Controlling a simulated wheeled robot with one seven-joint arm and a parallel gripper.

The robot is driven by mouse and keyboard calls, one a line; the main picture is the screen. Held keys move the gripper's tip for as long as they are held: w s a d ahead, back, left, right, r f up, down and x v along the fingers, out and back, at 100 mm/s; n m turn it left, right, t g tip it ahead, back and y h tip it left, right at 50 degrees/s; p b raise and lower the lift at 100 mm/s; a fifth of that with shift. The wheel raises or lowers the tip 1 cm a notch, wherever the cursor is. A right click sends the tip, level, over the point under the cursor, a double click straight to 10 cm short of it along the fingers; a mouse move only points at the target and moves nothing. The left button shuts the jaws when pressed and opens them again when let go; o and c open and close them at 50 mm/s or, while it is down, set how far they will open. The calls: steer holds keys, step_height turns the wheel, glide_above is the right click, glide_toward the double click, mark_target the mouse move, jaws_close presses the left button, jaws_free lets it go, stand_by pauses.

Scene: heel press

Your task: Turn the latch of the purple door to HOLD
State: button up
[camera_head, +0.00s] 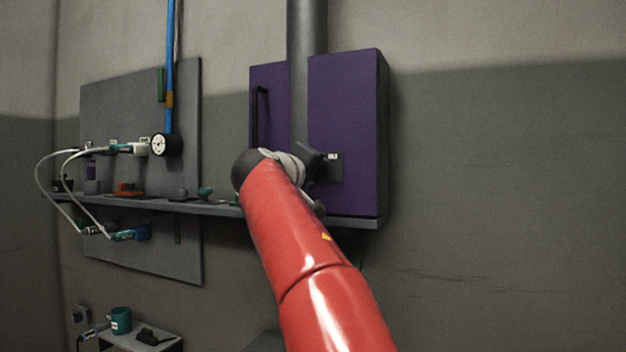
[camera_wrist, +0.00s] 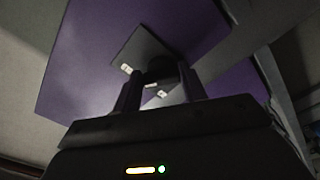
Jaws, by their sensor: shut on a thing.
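The purple door (camera_head: 342,110) is the front of a wall cabinet and looks shut, with a dark bar handle (camera_head: 260,118) at its left side. A dark latch plate (camera_wrist: 143,46) with small white labels sits low on the door; the plate also shows in the head view (camera_head: 333,172). My gripper (camera_wrist: 161,88) is at the plate, its two fingers on either side of the dark latch knob (camera_wrist: 160,68), shut on it. The fingers hide part of the knob, and the labels are too small to read surely. In the head view my red arm hides part of the latch area.
The cabinet stands on a grey wall shelf (camera_head: 225,211). A grey panel (camera_head: 130,95) with a gauge (camera_head: 166,144), cables and a blue hose (camera_head: 170,70) is to the left. A small table (camera_head: 140,343) with a teal mug (camera_head: 121,320) is low left. The right wall is clear.

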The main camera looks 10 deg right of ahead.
steer(key=shift+f+m+b, duration=0.15)
steer(key=shift+m+b, duration=0.2)
steer(key=shift+m, duration=0.75)
steer(key=o, duration=1)
steer(key=b+v, duration=0.2)
steer(key=v, duration=0.6)
steer(key=shift+w, duration=0.1)
